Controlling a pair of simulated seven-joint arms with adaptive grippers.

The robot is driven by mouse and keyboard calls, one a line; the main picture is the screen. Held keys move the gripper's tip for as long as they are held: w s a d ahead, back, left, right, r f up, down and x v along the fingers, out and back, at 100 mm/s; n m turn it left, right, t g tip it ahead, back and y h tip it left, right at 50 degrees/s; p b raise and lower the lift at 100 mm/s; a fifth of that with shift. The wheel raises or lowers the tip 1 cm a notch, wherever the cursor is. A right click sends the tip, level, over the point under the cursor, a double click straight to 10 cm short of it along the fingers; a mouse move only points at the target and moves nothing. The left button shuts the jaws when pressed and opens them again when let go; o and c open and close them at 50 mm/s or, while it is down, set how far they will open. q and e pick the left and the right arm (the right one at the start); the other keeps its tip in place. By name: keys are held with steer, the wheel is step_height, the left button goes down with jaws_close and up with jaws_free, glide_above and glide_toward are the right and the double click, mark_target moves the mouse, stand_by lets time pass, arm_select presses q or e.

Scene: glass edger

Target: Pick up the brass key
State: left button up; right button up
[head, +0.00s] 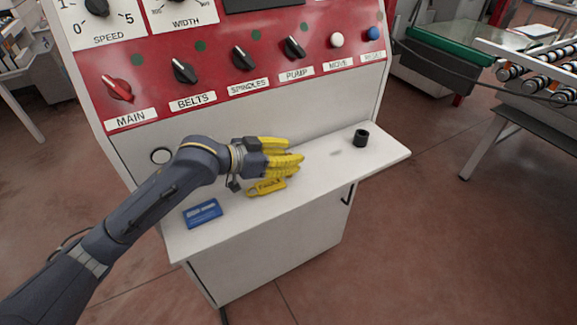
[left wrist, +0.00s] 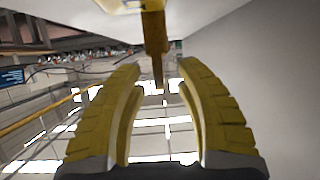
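A yellow-brass piece with dark lettering (head: 267,187) lies on the white shelf, just below my left gripper in the head view. It looks like the brass key, though its outline is partly covered by the fingers. In the left wrist view a brass-coloured piece (left wrist: 154,38) with a narrow stem comes down from the top edge, in line with the gap between the fingers. My left gripper (head: 298,160) has yellow fingers over the shelf; in the left wrist view its fingertips (left wrist: 160,68) are apart. I cannot tell whether they touch the piece. My right gripper is out of view.
The white shelf (head: 225,240) also holds a blue box (head: 203,213) at left and a black cup (head: 360,138) at right. The red control panel (head: 215,65) with several knobs rises behind. The shelf is clear between the fingers and the cup.

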arm_select(q)
steer(key=shift+o, duration=0.4)
jaws_close()
